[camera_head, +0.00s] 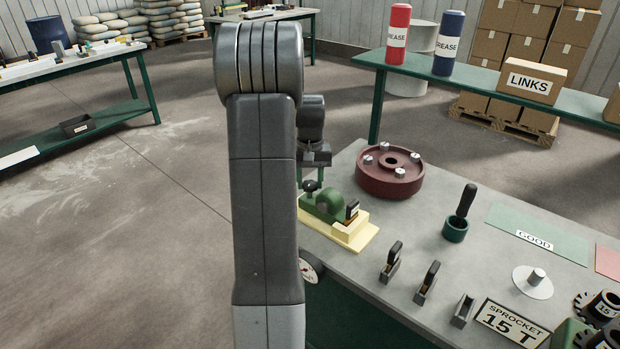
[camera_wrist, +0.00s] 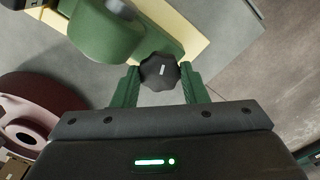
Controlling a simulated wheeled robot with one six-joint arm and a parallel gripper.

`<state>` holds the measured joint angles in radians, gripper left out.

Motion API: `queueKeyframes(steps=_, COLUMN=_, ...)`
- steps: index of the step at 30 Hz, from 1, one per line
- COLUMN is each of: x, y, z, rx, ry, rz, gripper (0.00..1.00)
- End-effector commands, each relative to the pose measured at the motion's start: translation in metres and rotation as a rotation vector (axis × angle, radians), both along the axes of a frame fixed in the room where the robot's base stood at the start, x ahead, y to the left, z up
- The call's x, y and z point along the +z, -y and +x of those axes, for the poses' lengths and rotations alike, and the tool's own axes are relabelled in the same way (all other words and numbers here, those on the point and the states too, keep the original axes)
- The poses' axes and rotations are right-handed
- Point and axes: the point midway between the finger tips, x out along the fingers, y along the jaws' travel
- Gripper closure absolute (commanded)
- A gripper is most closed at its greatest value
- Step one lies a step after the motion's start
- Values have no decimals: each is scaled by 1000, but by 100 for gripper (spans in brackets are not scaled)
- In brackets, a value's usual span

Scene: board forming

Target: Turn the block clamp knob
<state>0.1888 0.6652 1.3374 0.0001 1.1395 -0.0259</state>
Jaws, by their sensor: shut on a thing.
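The block clamp knob (camera_wrist: 159,70) is a dark, many-sided knob with a small white mark on top. In the wrist view it sits between the two green fingers of my gripper (camera_wrist: 160,84), which is shut on it. The green clamp body (camera_wrist: 104,32) lies just above and left of the knob, on a pale yellow base (camera_wrist: 185,20). In the head view the green clamp block (camera_head: 322,205) stands on its yellow base (camera_head: 352,240) at the table's left end. The knob shows there as a dark shape (camera_head: 311,186) below my wrist. My arm hides part of this area.
A dark red flanged wheel (camera_head: 389,172) stands on the grey table (camera_head: 430,215) behind the clamp. Black-handled tools (camera_head: 391,262) and a green cup with a black handle (camera_head: 456,228) stand to the right. A sprocket sign (camera_head: 512,322) lies near the front right.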

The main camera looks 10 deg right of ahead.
Motion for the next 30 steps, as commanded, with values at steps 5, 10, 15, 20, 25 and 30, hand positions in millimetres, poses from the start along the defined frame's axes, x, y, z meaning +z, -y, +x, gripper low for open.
queueKeyframes(steps=5, x=1, y=0, z=1, rx=-166, ry=2, rz=-1, gripper=83)
queueKeyframes(steps=10, x=2, y=0, z=1, rx=-327, ry=3, rz=-2, gripper=83)
queueKeyframes(steps=15, x=2, y=0, z=1, rx=-489, ry=3, rz=-1, gripper=83)
queueKeyframes(steps=20, x=2, y=0, z=1, rx=-641, ry=3, rz=-1, gripper=83)
queueKeyframes(steps=25, x=1, y=0, z=1, rx=-802, ry=3, rz=-1, gripper=83)
queueKeyframes(steps=30, x=1, y=0, z=1, rx=-963, ry=3, rz=-1, gripper=83)
